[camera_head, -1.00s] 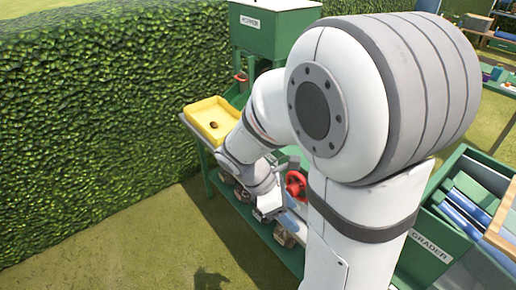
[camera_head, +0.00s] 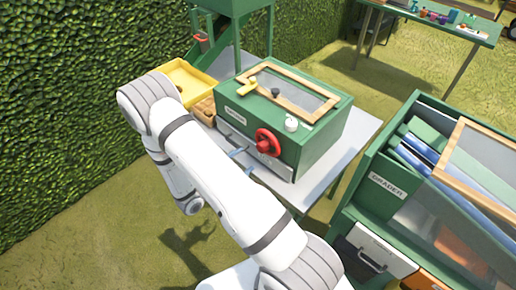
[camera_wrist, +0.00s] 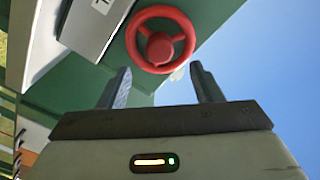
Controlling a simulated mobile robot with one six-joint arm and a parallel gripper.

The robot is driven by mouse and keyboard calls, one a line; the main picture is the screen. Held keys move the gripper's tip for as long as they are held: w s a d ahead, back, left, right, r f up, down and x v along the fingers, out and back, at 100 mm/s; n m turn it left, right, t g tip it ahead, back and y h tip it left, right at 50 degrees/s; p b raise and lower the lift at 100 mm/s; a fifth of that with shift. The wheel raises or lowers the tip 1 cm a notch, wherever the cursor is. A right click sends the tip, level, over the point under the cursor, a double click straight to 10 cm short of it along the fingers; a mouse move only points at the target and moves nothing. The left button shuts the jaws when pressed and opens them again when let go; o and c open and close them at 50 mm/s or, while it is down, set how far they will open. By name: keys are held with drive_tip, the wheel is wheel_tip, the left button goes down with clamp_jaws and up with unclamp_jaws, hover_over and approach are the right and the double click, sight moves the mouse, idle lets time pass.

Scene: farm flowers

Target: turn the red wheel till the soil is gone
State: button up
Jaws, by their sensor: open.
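The red wheel (camera_head: 267,142) is on the front face of a green box machine (camera_head: 245,122) with a framed glass lid. In the wrist view the red wheel (camera_wrist: 160,40) shows whole, with a round red hub and spokes. My gripper (camera_wrist: 157,82) is open and empty, its two fingers pointing at the wheel from just short of it. I see no contact between fingers and rim. In the head view my gripper (camera_head: 243,162) is small, in front of the machine and left of the wheel. No soil can be made out in either view.
A yellow tray (camera_head: 188,78) and a wooden crate (camera_head: 205,110) stand left of the machine. A yellow handle (camera_head: 247,87) and a white knob (camera_head: 291,123) sit on top. The green grader (camera_head: 385,190) stands close on the right. A hedge (camera_head: 60,110) closes the left side.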

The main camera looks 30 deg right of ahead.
sight(259, 149)
drive_tip(key=p+x, duration=0.2)
drive_tip(key=x, duration=0.5)
drive_tip(key=shift+w+d, duration=0.1)
drive_tip(key=shift+d, duration=0.2)
drive_tip(key=shift+c, duration=0.2)
drive_tip(key=c, duration=1)
drive_tip(key=shift+o, duration=0.2)
